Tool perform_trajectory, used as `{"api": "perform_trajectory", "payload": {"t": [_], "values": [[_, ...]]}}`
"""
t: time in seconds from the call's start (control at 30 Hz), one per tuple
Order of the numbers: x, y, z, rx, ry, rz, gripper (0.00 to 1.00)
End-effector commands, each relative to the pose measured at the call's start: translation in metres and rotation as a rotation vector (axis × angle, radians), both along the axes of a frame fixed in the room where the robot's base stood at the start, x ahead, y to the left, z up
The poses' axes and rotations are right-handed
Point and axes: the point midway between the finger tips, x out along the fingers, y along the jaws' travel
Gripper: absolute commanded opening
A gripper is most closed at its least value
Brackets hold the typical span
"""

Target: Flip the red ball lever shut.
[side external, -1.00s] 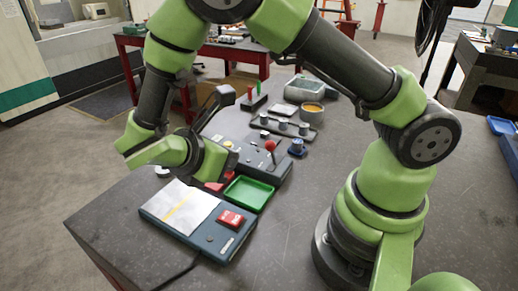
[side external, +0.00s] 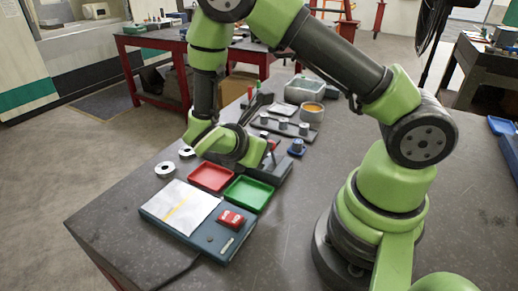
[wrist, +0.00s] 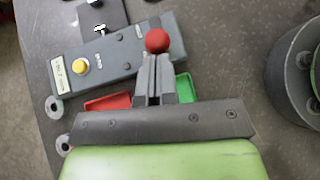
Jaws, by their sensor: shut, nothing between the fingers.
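The red ball lever (wrist: 157,40) stands on a grey control box (wrist: 115,60) in the wrist view. Its ball shows just beyond my fingertips; its stem is hidden. My gripper (wrist: 152,60) is shut and empty, with its tips at or very near the ball. I cannot tell whether they touch. In the side view the grey box (side external: 277,172) is partly covered by my wrist, and only a little of the red ball (side external: 273,143) shows beside it.
A red tray (side external: 210,177) and a green tray (side external: 248,194) lie in front of the box. A blue device with a red button (side external: 231,219) is nearer. Metal rings (side external: 165,169) lie left. A rack with knobs (side external: 283,127) stands behind.

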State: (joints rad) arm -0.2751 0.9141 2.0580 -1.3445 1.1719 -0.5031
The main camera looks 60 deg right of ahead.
Motion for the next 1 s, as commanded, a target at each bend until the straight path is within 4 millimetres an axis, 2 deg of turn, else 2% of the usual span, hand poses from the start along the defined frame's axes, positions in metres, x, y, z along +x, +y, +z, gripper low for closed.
{"api": "perform_trajectory", "payload": {"t": [0.77, 1.0], "values": [[0.000, -0.011, 0.008, 0.120, -0.002, -0.002, 0.00], [0.000, -0.022, 0.014, 0.223, -0.003, -0.006, 0.00]]}}
